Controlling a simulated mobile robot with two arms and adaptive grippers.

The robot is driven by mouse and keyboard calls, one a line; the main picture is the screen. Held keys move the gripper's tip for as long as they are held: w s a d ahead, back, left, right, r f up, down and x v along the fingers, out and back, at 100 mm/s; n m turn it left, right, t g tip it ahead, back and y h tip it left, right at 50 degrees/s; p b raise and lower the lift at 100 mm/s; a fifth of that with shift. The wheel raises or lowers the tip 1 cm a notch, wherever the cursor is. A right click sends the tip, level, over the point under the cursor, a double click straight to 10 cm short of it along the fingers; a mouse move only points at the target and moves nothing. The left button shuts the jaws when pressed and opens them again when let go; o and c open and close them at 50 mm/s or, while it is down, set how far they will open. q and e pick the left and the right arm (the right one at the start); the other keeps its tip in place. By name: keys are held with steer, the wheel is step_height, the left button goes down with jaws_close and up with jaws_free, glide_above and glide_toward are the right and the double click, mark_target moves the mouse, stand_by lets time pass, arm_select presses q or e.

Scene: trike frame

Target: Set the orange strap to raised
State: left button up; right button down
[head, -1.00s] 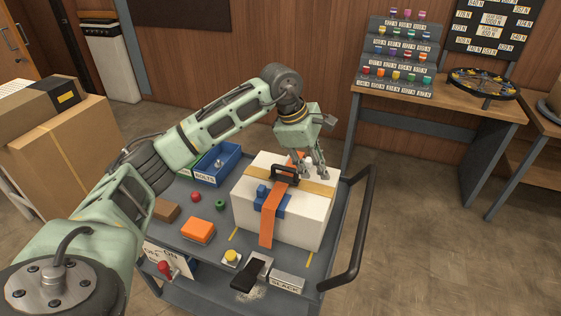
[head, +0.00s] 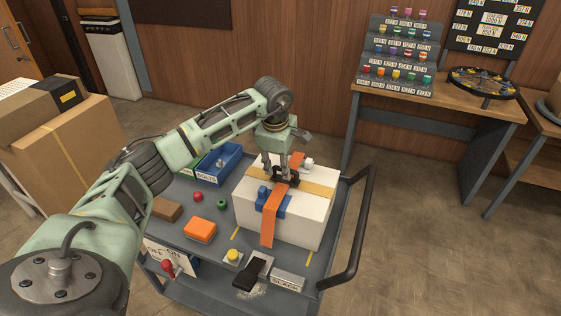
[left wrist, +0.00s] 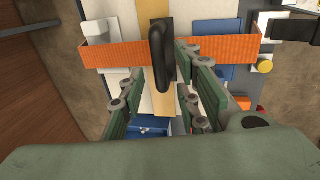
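The orange strap (head: 272,213) runs across the top of a white box (head: 312,221) and hangs down its front face. In the left wrist view the strap (left wrist: 220,49) spans the picture from side to side. A black handle (head: 291,182) stands on the box top over the strap; it also shows in the left wrist view (left wrist: 160,55). My left gripper (head: 279,170) is right at the handle, pointing down. In the left wrist view its fingers (left wrist: 160,80) are apart, with the handle between them; contact cannot be told. My right gripper is out of view.
The box stands on a grey cart with a dark push rail (head: 359,232) at right. On the cart are a blue bin (head: 229,163), an orange block (head: 200,229), a yellow button (head: 233,256), a black pedal-like part (head: 253,273) and a red lever (head: 168,268).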

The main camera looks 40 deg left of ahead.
arm_select(q)
jaws_close()
stand_by(0.6)
